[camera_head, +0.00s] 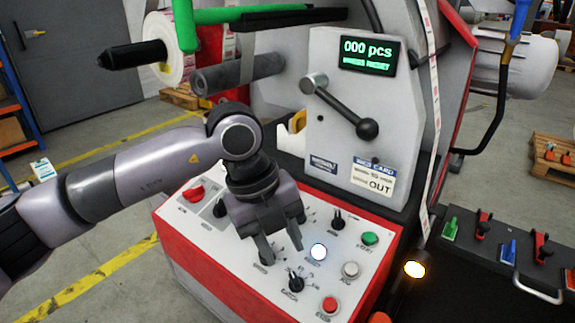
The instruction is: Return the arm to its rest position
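My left arm (135,172) comes in from the left and reaches over the white control panel (335,265) of the label rewinder. My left gripper (282,252) points down at the middle of the panel, with its two fingers apart and nothing visible between them. It hides part of the panel, including some of a black knob near its fingertips. I cannot tell whether the fingertips touch the panel. My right gripper is not in view.
The panel carries a red switch (193,194), a lit white button (319,252), a green button (370,238) and a red button (329,305). Above stand a black-knobbed lever (345,110) and a display (368,54) reading "000 pcs". A dark roller (238,73) juts out above my arm.

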